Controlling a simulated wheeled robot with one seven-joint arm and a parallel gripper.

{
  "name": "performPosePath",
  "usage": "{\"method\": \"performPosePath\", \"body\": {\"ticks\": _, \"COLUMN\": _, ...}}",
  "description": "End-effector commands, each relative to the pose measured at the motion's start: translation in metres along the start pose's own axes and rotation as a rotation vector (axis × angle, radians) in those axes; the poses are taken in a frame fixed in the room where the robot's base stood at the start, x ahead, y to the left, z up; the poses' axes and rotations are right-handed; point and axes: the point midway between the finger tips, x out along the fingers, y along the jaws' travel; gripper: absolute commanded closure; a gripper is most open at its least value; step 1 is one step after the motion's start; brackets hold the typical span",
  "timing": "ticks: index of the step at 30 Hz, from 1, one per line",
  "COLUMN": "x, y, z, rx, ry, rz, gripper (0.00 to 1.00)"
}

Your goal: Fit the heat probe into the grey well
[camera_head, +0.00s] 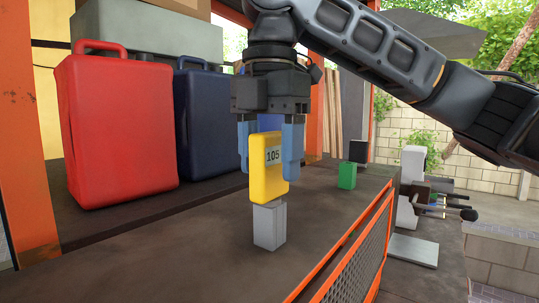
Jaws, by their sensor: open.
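The heat probe (267,178) is a yellow block with a small display reading 105. It stands about upright directly over the grey well (269,228), a small grey block on the dark bench top. The probe's lower end meets the well's top in this view; how deep anything sits inside is hidden. My gripper (268,162) points down from above, with one blue finger on each side of the probe's upper part. The jaws are open, and the right finger partly overlaps the probe's edge in the picture.
A red case (118,130) and a dark blue case (204,122) stand at the left behind. A green block (347,176) stands to the right on the bench. An orange-edged mesh panel (352,256) runs along the bench's right side. Bare bench lies in front.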

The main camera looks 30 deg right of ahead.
Motion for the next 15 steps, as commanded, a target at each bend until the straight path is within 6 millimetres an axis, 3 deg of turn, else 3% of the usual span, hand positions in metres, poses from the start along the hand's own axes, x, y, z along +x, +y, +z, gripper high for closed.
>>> {"method": "performPosePath", "body": {"ticks": 5, "x": -0.01, "y": 0.0, "z": 0.0, "rx": 0.001, "ry": -0.001, "rz": 0.0, "gripper": 0.38}}
{"method": "performPosePath", "body": {"ticks": 15, "x": -0.061, "y": 0.0, "z": 0.0, "rx": 0.002, "ry": -0.002, "rz": 0.001, "gripper": 0.38}}
